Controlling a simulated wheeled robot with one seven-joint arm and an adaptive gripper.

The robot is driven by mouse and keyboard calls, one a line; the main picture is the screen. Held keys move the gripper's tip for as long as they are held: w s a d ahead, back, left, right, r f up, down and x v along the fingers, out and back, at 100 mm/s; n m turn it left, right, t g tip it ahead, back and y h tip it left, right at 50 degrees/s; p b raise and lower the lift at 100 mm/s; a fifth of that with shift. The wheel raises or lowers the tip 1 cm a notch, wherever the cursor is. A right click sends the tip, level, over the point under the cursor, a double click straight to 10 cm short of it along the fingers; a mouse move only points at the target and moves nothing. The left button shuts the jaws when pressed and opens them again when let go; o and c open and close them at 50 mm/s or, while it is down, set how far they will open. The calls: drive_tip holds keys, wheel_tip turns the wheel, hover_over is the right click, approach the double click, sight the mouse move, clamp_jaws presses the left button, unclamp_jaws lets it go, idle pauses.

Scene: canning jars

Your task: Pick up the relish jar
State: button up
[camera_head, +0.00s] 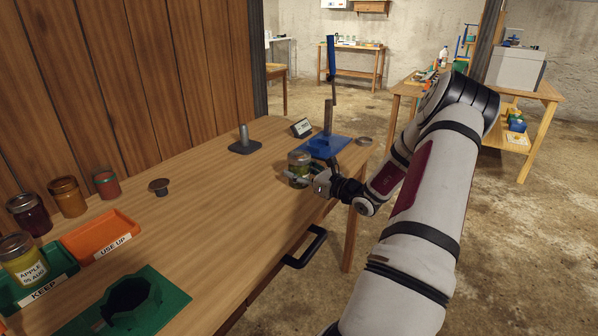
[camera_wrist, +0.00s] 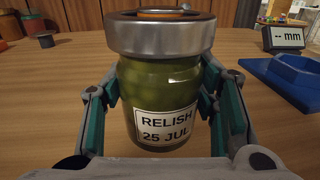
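The relish jar (camera_wrist: 160,95) is a glass jar of green contents with a silver metal lid and a white label reading "RELISH 25 JUL". It is upright. In the head view the jar (camera_head: 299,165) is near the table's right edge, in front of the blue stand. My gripper (camera_wrist: 161,90) has one finger on each side of the jar, below the lid. The fingertips are very close to the glass; I cannot tell whether they touch it. In the head view my gripper (camera_head: 309,181) comes in from the right, and the jar's base seems to be at the table top.
A blue stand (camera_head: 326,147) with a tall post is just behind the jar. A small display (camera_head: 301,128) and a dark stand (camera_head: 244,143) are farther back. Several jars, an orange tray (camera_head: 83,240), a green tray (camera_head: 62,272) and a green holder (camera_head: 165,303) are at the left. Mid-table is mostly clear.

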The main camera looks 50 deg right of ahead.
sight(308, 163)
drive_tip(key=c, duration=0.8)
drive_tip(key=shift+r, duration=0.1)
drive_tip(key=shift+r, duration=0.85)
drive_tip(key=shift+s+r+p, duration=0.2)
drive_tip(key=shift+r+p, duration=0.05)
drive_tip(key=shift+r, duration=0.25)
drive_tip(key=shift+s+r+p, duration=0.15)
drive_tip(key=shift+r+p, duration=0.1)
drive_tip(key=shift+r, duration=0.25)
drive_tip(key=s+a, duration=0.1)
drive_tip(key=s, duration=0.4)
drive_tip(key=s+p, duration=0.1)
drive_tip(key=s, duration=0.4)
drive_tip(key=s+a+r, duration=0.1)
drive_tip(key=s, duration=0.4)
drive_tip(key=shift+a+r+p, duration=0.1)
drive_tip(key=shift+a+p, duration=0.25)
